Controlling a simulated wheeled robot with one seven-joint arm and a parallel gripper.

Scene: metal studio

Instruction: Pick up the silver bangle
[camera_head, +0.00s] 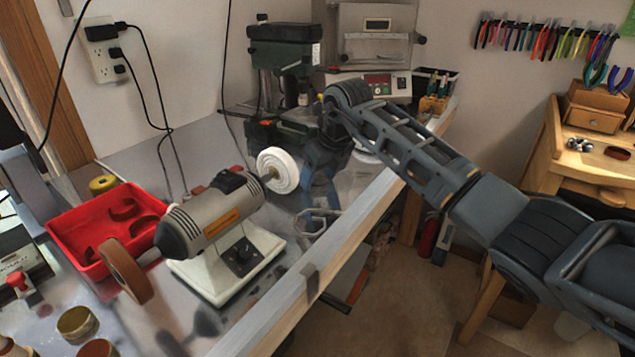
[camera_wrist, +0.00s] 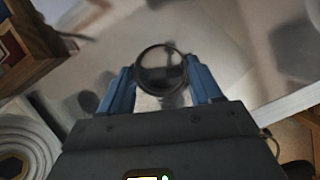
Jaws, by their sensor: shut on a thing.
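My gripper (camera_head: 318,205) is low over the metal bench, just right of the white polishing wheel, with its blue fingers pointing down. In the wrist view the two blue fingers (camera_wrist: 160,92) are shut on a round, dark-looking shiny ring, the silver bangle (camera_wrist: 140,62). The ring sits between the fingertips, and the bench shows through its middle.
The bench polisher (camera_head: 215,215) with its white wheel (camera_head: 277,170) stands close left of my gripper. A red tray (camera_head: 70,222) lies further left. A green drill press (camera_head: 285,55) stands behind. The bench's pale front edge (camera_head: 335,255) runs diagonally below.

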